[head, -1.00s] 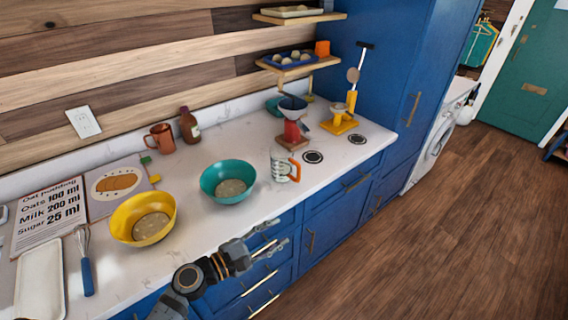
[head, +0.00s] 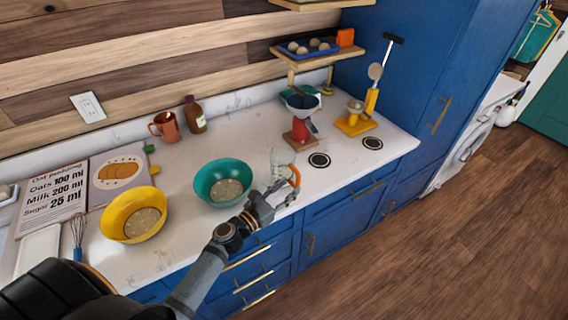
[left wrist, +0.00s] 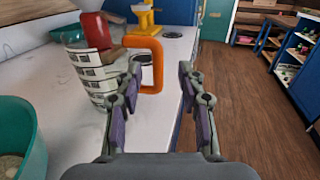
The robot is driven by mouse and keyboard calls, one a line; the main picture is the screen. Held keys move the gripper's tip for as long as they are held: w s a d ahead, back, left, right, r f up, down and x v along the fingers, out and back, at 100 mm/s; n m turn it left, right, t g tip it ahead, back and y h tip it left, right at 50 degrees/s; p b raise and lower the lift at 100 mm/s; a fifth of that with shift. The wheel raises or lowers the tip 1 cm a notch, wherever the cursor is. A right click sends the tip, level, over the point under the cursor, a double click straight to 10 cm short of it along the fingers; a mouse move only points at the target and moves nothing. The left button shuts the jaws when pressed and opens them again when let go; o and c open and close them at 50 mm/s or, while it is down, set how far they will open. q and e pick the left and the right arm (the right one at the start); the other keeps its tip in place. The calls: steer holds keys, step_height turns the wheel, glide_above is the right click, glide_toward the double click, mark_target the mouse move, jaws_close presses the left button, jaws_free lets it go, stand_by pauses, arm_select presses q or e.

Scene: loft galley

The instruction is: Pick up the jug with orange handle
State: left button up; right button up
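The jug with orange handle (head: 281,165) stands on the white counter, right of the teal bowl. It is clear with dark printed markings, and my gripper partly hides it in the head view. In the left wrist view the jug (left wrist: 93,66) is ahead and left, with its orange handle (left wrist: 157,66) toward the right. My left gripper (head: 284,190) is at the counter's front edge, just in front of the jug. My right gripper is not in view.
A teal bowl (head: 206,184) and a yellow bowl (head: 120,205) stand left of the jug. A red scale (head: 300,130) and a yellow scale (head: 355,124) stand behind it. Round black-and-white discs (head: 319,160) lie to its right. The counter's front edge is close.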

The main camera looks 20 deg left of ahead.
mark_target(297, 180)
arm_select(q)
steer(key=shift+p+x, duration=0.35)
steer(key=shift+x, duration=0.65)
steer(key=x, duration=0.1)
steer(key=p+x, duration=0.1)
steer(key=x, duration=0.1)
steer(key=shift+w+a, duration=0.1)
steer(key=shift+w, duration=0.3)
steer(key=shift+w+f, duration=0.15)
steer(key=shift+w, duration=0.1)
steer(key=shift+s, duration=0.15)
steer(key=c, duration=0.7)
jaws_close()
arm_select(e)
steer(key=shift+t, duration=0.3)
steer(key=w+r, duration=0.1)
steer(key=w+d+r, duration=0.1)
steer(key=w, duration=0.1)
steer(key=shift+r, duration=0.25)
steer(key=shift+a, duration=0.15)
